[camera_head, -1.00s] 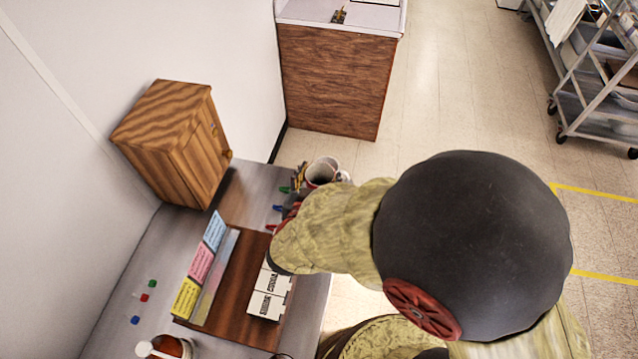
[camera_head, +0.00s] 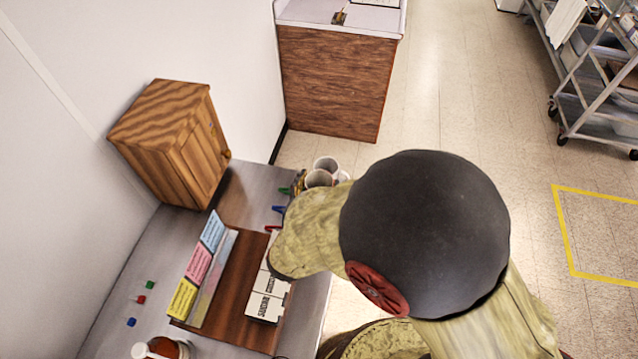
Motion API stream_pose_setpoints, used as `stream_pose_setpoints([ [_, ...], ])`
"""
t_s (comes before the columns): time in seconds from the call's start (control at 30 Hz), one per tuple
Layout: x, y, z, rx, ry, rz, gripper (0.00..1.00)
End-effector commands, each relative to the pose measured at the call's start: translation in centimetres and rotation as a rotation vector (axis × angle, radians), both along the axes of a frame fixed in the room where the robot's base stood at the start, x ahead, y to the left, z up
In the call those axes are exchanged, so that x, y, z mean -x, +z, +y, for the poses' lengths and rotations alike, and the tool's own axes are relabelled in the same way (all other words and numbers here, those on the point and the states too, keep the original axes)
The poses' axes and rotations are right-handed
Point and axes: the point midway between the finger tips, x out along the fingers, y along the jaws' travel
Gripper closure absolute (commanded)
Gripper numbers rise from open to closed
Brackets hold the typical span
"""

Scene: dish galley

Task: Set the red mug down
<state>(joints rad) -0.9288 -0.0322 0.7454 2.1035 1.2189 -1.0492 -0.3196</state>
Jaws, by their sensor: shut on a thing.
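I cannot make out the red mug in this view. Pale, grey-looking mugs (camera_head: 326,164) stand close together at the far right corner of the counter, partly covered by my arm. My gripper is hidden behind my arm's own wrist and large dark joint, so its fingers and anything between them do not show. My wrist hangs over the right edge of the counter, just in front of the mugs.
The grey counter (camera_head: 150,270) carries a wooden cabinet (camera_head: 175,145), a brown board (camera_head: 225,315) with coloured cards (camera_head: 198,262), white boxes (camera_head: 265,306), and small green, blue and red clips (camera_head: 279,209) near the mugs. A jar (camera_head: 160,348) stands at front left.

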Motion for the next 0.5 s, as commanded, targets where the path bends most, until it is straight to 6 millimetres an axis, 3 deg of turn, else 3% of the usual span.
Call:
stream_pose_setpoints([
  [0.07,0.30,-0.93,-0.32,0.011,0.001,0.013,1.00],
  [0.1,0.36,-1.06,-0.38,0.013,0.001,0.015,0.42],
  [0.4,0.52,-1.47,-0.56,0.018,0.001,0.021,0.24],
  [0.5,0.55,-1.55,-0.59,0.019,0.001,0.022,0.24],
])
